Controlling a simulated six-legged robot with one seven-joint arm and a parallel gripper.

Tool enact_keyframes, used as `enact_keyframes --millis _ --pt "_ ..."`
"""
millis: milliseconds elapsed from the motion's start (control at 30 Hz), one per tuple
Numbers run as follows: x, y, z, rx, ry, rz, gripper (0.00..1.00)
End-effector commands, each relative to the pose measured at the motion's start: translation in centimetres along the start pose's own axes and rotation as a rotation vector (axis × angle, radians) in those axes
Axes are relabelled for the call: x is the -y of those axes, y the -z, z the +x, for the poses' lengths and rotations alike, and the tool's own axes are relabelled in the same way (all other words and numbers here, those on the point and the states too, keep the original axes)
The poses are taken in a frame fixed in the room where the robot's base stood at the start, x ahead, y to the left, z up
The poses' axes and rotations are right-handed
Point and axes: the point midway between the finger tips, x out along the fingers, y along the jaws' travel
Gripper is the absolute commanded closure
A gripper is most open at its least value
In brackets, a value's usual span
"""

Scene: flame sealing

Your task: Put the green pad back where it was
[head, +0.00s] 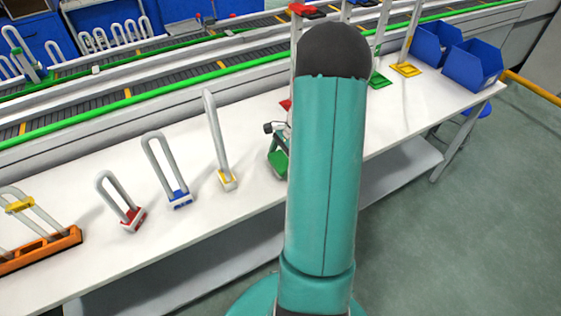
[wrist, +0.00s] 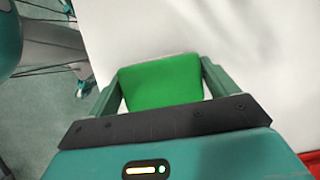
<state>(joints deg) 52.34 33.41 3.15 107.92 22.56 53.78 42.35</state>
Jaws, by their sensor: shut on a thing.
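The green pad (wrist: 165,82) is between the two dark green fingers of my gripper (wrist: 163,66) in the wrist view. The fingers are shut on its left and right sides. A pale edge shows along the pad's far side. A white surface lies beyond it; I cannot tell whether the pad touches it. In the head view a green piece (head: 278,163) shows just left of my arm, over the white table. My arm hides part of it, and I cannot tell whether it is the held pad.
On the white table (head: 85,170) stand loops with a red base (head: 133,220), a blue base (head: 180,200) and a yellow base (head: 228,182). An orange tray (head: 40,252) lies at left. Blue bins (head: 473,66) stand at far right. A conveyor runs behind.

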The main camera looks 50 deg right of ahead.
Motion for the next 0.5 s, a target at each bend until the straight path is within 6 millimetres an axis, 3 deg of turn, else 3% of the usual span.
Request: enact_keyframes --millis 500 --pt "-0.02 0.40 0.96 0.000 -0.001 -0.001 0.43"
